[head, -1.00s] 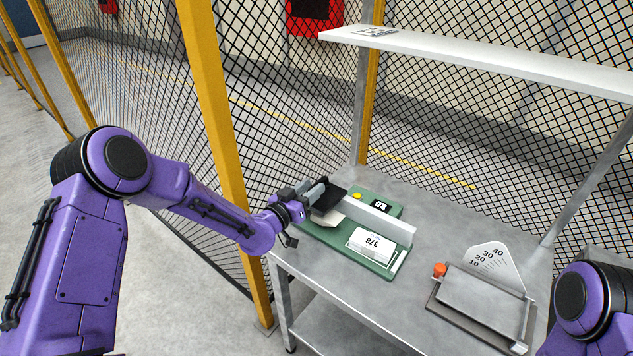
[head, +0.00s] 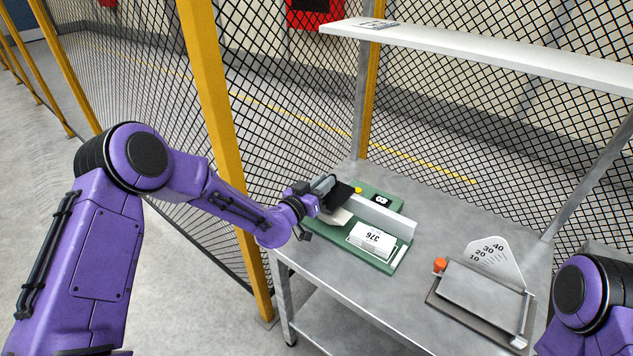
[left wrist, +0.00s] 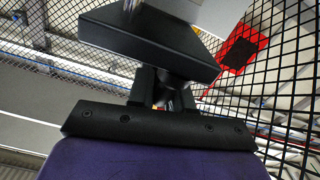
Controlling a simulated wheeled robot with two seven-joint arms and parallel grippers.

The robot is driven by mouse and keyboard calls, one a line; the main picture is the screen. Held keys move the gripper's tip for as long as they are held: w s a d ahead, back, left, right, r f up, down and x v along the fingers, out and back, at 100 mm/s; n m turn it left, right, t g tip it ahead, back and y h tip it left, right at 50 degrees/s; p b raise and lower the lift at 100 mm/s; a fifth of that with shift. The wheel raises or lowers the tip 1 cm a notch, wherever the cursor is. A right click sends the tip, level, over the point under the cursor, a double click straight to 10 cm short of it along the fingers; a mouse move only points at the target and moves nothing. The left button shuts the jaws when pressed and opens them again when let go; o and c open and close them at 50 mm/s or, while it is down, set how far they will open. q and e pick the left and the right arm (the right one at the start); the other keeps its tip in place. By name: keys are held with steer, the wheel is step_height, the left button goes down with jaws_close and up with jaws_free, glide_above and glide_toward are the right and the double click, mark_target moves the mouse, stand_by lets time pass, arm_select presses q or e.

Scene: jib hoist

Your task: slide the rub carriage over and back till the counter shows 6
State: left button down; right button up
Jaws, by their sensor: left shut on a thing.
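The green rub tester base (head: 318,227) lies on the metal bench with a pale rail (head: 385,219) along it. The black rub carriage (head: 340,194) is at the rail's left end, with a cream piece (head: 338,216) below it. My left gripper (head: 325,189) is shut on the carriage. In the left wrist view the carriage is a dark block (left wrist: 150,42) at the fingers (left wrist: 165,88). The counter (head: 381,199) is a small black window with white digits, seemingly 03, hard to read. A white block marked 376 (head: 372,239) is on the base's right part. My right gripper is out of view.
A grey plate device (head: 480,298) with an orange knob (head: 439,264) and a numbered scale (head: 487,258) stands to the right. A white shelf (head: 490,55) hangs above the bench. Mesh fencing and a yellow post (head: 222,130) stand close to my left arm.

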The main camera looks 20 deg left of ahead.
arm_select(q)
steer(key=s+d, duration=0.1)
steer(key=d, duration=0.3)
steer(key=s+d+b, duration=0.1)
steer(key=d, duration=0.2)
steer(key=s+d+b, duration=0.1)
steer(key=s+d, duration=0.1)
steer(key=d, duration=0.2)
steer(key=shift+s+d, duration=0.1)
steer(key=shift+d, duration=0.2)
steer(key=shift+s+d, duration=0.1)
steer(key=shift+d, duration=0.15)
steer(key=shift+s+d, duration=0.1)
steer(key=shift+d, duration=0.05)
steer(key=c, duration=1.1)
jaws_free()
steer(key=shift+d, duration=0.25)
steer(key=shift+a, duration=0.25)
steer(key=b+v, duration=0.3)
steer(key=v, duration=0.7)
steer(key=shift+s+a, duration=0.1)
steer(key=shift+s, duration=0.15)
